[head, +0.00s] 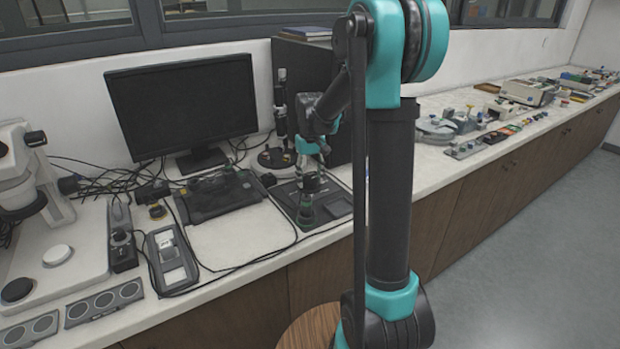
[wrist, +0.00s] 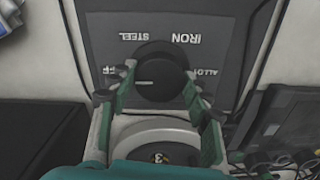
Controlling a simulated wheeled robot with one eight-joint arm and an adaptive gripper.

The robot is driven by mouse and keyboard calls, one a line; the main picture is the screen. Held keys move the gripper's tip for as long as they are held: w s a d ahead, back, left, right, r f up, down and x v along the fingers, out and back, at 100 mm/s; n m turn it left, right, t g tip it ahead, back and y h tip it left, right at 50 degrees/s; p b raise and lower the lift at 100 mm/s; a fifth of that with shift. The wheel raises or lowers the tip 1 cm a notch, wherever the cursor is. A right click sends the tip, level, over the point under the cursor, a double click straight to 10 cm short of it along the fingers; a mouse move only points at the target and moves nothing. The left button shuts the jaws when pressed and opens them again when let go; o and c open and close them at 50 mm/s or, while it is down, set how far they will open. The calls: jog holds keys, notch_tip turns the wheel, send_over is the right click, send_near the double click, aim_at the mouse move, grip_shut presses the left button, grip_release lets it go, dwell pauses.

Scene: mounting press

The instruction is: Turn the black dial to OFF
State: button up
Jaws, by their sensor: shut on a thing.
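The black dial (wrist: 158,72) is round and sits on a dark grey panel (wrist: 215,50) in the wrist view. Upside-down labels STEEL, IRON and ALLOY stand around it, with a partly hidden label ending in FF at its left. A white mark on the dial lies on its left side and points left, near the FF letters. My gripper (wrist: 160,77) has its green fingers on both sides of the dial and is shut on it. In the head view my arm reaches down to the bench, and the dial cannot be made out there.
A monitor (head: 183,105) stands behind at the left, and a white microscope (head: 35,185) at the far left. Loose cables and small devices crowd the bench around my gripper. A dark cabinet (head: 300,75) stands just behind. More equipment lines the bench at the right.

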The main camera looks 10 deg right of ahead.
aim_at(310, 179)
dwell(0.3)
jog(key=o, duration=1.2)
jog(key=shift+c, duration=0.2)
jog(key=shift+r, duration=0.1)
notch_tip(310, 179, up, 12)
jog(key=shift+s, duration=0.1)
